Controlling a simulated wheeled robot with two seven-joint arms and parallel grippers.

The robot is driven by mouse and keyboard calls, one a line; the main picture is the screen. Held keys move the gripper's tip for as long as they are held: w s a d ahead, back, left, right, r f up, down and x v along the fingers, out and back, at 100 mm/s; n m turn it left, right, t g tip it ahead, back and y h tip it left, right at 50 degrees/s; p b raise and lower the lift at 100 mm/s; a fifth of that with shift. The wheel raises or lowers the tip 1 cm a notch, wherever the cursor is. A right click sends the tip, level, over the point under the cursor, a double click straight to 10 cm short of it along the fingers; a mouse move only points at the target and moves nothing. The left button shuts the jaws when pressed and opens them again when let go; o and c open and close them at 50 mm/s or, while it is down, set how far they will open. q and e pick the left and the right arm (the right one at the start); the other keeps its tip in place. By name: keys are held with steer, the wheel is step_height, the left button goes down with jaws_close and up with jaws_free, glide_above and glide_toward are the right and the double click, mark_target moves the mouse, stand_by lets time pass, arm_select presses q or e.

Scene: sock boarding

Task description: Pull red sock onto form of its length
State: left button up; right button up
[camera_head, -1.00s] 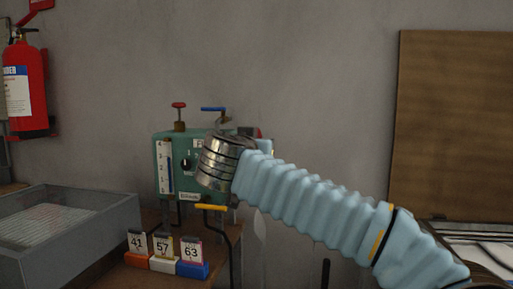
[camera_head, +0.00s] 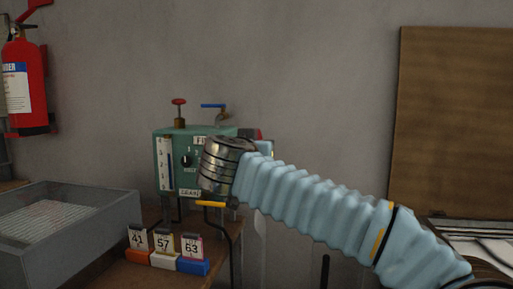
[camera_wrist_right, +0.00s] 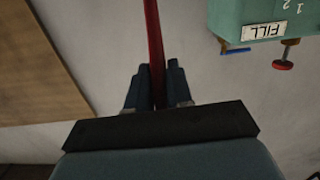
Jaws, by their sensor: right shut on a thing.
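In the right wrist view a narrow red strip of cloth, the red sock (camera_wrist_right: 153,45), runs up from between the fingers of my right gripper (camera_wrist_right: 155,75). The gripper is shut on it. In the head view my right arm reaches in from the right, and its own wrist hides the fingers. Most of the sock is hidden there too. A pale upright shape (camera_head: 259,240), perhaps a form, stands partly behind the arm; its length cannot be read. My left gripper is in neither view.
A green box (camera_head: 184,148) with valves, a gauge and a knob stands behind my wrist. Orange, white and blue blocks (camera_head: 192,268) carry cards 41, 57 and 63. A grey tray (camera_head: 105,235) is at left, a fire extinguisher (camera_head: 24,85) on the wall, a brown board (camera_head: 450,120) at right.

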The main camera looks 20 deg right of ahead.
steer(key=b, duration=0.4)
glide_above(256, 222)
steer(key=w, duration=0.1)
steer(key=shift+w+d+f, duration=0.1)
steer(key=shift+d+f, duration=0.05)
steer(key=shift+f, duration=1.65)
steer(key=shift+d+f, duration=0.15)
steer(key=shift+f, duration=1.65)
steer(key=shift+f+b, duration=2.45)
steer(key=shift+f, duration=2.8)
steer(key=o, duration=0.9)
